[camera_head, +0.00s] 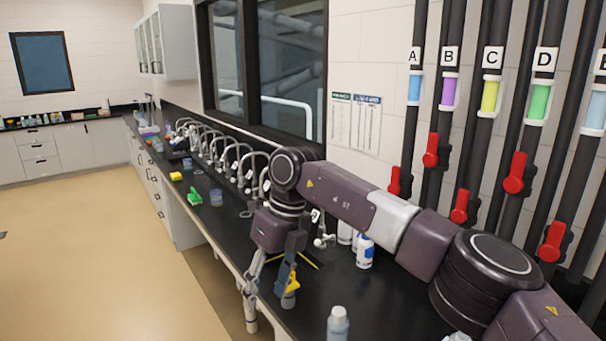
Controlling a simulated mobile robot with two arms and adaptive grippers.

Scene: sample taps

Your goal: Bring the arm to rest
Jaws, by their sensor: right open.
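My right arm (340,197) reaches in from the lower right across the black counter (385,310). Its gripper (268,297) hangs pointing down at the counter's front edge. The fingers are spread apart, and I see nothing held between them. A small yellow-topped item (292,284) shows right beside one fingertip; I cannot tell whether they touch. My left gripper is not in view.
A row of curved taps (243,165) runs along the counter's back. Red valve handles (517,175) sit on lettered pipes.

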